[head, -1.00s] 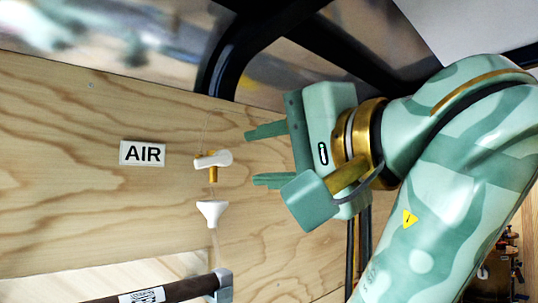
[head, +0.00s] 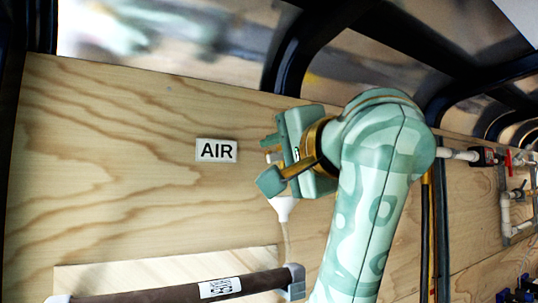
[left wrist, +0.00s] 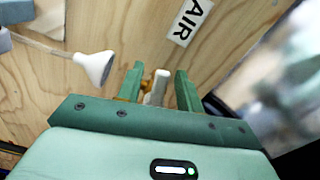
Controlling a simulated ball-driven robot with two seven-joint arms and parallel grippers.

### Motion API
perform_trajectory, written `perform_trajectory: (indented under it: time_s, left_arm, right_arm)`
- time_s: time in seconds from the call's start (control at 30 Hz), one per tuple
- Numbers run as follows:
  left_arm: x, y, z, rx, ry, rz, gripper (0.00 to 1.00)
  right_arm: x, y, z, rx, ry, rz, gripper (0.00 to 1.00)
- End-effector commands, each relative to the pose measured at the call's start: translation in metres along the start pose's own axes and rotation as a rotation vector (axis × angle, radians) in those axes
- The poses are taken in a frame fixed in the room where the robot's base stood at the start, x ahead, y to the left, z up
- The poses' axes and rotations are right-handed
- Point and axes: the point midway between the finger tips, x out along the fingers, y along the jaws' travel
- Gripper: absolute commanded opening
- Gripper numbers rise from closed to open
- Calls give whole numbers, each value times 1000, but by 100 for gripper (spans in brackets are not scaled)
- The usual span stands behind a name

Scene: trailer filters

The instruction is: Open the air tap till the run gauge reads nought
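The air tap, with a white lever and brass body, is on the plywood wall beside the AIR label (head: 217,150). In the head view my left gripper (head: 268,159) hides most of it. In the left wrist view the tap's white lever (left wrist: 157,87) lies between the two green fingers of my left gripper (left wrist: 158,88), with gaps showing on both sides, so the gripper is open around it. The AIR label also shows in the left wrist view (left wrist: 190,20). I cannot make out the run gauge. My right gripper is not in view.
A white funnel (head: 284,207) with a clear tube hangs just below the tap. A dark brown filter tube (head: 180,292) with a label runs along the bottom. Pipes with a red valve handle (head: 508,160) are on the wall at right. The plywood left of the label is clear.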

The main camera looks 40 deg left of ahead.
Motion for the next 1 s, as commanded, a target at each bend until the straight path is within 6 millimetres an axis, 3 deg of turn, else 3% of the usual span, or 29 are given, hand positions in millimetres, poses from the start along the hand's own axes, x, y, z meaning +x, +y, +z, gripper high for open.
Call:
perform_trajectory:
  time_s: [0.2, 0.5, 0.63, 1.0]
  left_arm:
    - [22, 0, 0, -2, -1, 0, 36]
    - [24, 0, 0, -1, 1, 1, 36]
    - [24, 0, 0, -1, 1, 1, 0]
    - [23, 6, -1, -124, 1, 0, 0]
  right_arm:
    - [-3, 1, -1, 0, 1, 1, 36]
    - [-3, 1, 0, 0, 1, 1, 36]
    - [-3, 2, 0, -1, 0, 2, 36]
    - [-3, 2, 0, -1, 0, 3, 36]
